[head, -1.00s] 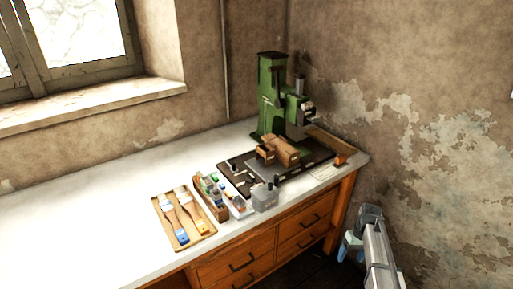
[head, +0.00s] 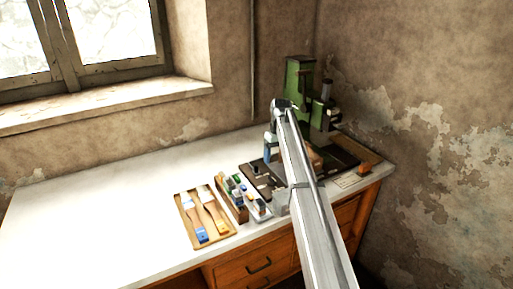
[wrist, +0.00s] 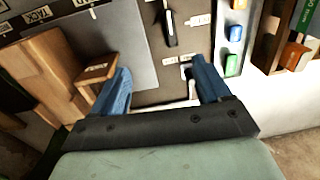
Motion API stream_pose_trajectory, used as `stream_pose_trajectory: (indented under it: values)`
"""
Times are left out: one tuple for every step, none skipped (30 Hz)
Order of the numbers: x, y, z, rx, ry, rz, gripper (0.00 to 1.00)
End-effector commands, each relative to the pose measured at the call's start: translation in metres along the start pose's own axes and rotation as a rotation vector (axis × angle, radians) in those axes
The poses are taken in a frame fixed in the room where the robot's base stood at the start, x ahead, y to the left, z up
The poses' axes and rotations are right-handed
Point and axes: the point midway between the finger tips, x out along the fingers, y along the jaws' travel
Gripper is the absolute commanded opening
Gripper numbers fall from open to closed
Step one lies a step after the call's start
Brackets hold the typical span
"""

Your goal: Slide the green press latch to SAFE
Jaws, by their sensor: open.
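The green press (head: 298,75) stands at the back right of the bench, partly hidden by my arm. Its dark base plate (head: 258,178) also shows in the wrist view (wrist: 150,45). A small black lever (wrist: 170,28) sits on this plate beside white labels (wrist: 198,20), too small to read; I cannot tell whether it is the latch. No green latch can be made out. My gripper (head: 268,160) is over the plate's left part. In the wrist view my gripper (wrist: 162,72) is open, its blue fingers apart with nothing held, and the lever lies beyond the fingertips.
Wooden blocks (wrist: 60,65) sit left of the fingers. A holder of coloured bottles (wrist: 234,35) is close on the right. A wooden tray (head: 182,210) with brushes lies farther left. The white bench top (head: 100,215) is clear at the left.

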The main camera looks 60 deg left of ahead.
Motion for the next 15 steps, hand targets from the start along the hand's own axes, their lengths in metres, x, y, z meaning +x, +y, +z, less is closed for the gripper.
stream_pose_trajectory:
  values:
    - [-0.004,-0.013,-0.025,-0.007,-0.003,0.013,0.77]
    - [-0.006,-0.02,-0.034,-0.009,-0.004,0.021,0.77]
    - [-0.007,-0.028,-0.044,-0.01,-0.006,0.031,0.77]
    - [-0.009,-0.033,-0.05,-0.01,-0.006,0.036,0.77]
    - [-0.01,-0.037,-0.056,-0.011,-0.007,0.04,0.77]
    - [-0.011,-0.043,-0.061,-0.013,-0.008,0.046,0.77]
    - [-0.011,-0.046,-0.065,-0.013,-0.008,0.05,0.77]
    - [-0.012,-0.048,-0.067,-0.013,-0.008,0.052,0.77]
    - [-0.012,-0.05,-0.069,-0.013,-0.009,0.055,0.77]
    - [-0.011,-0.051,-0.07,-0.012,-0.009,0.056,0.77]
    - [-0.011,-0.051,-0.07,-0.012,-0.009,0.057,0.77]
    - [-0.009,-0.052,-0.07,-0.012,-0.009,0.057,0.77]
    - [-0.007,-0.052,-0.07,-0.012,-0.01,0.057,0.77]
    - [-0.005,-0.052,-0.07,-0.012,-0.01,0.057,0.77]
    - [-0.001,-0.051,-0.069,-0.012,-0.01,0.057,0.77]
